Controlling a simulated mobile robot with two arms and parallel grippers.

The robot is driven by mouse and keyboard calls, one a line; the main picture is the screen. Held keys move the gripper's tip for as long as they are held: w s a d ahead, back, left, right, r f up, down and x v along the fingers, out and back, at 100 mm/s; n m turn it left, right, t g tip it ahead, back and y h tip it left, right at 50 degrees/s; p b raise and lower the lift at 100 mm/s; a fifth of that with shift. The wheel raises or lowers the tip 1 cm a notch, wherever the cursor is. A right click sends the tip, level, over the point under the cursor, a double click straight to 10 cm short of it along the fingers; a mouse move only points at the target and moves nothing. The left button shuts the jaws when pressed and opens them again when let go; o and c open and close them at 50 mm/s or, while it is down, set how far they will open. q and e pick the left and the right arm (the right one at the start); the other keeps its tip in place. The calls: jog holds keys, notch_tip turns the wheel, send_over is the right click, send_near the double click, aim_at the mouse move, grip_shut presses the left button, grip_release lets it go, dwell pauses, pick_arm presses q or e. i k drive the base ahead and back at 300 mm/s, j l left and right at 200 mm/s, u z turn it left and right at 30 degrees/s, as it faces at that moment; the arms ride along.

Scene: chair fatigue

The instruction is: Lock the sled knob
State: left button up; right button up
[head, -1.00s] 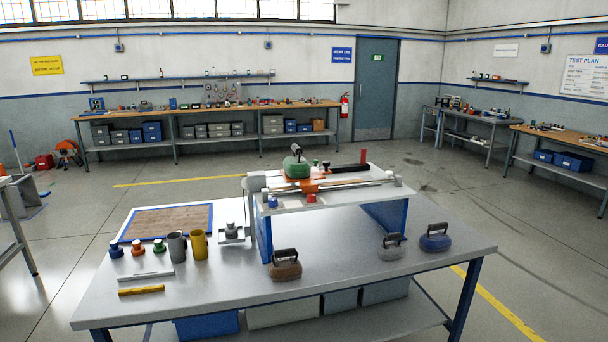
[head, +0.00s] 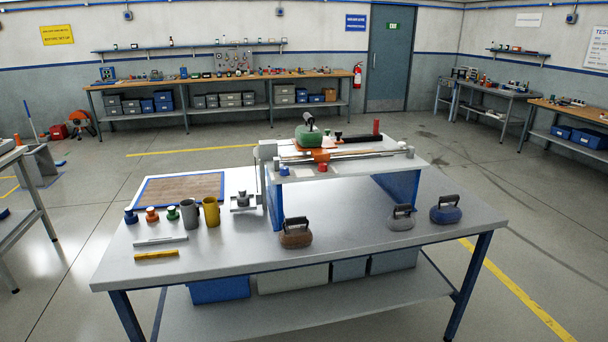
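The sled rig stands on a raised white platform (head: 400,168) on the grey workbench (head: 350,262). An orange sled (head: 320,155) sits on the rails, with a green kettle-like weight (head: 309,137) on top. A small red knob (head: 323,168) shows at the front of the sled, and a blue knob (head: 284,171) is at the platform's front left. A dark knob (head: 338,135) stands behind the sled. I cannot tell from here whether any knob is locked. Neither of my grippers shows.
Brown (head: 296,233), grey (head: 401,219) and blue (head: 446,210) handled weights stand along the bench front. Grey (head: 190,214) and yellow (head: 211,212) mugs, several small knobbed weights and a framed brown board (head: 180,188) are at left. Floor around the bench is clear.

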aim_at(322, 166)
jog(key=i+u, duration=0.15)
jog(key=i, duration=0.5)
jog(key=i+l+u, duration=0.2)
jog(key=i, duration=0.4)
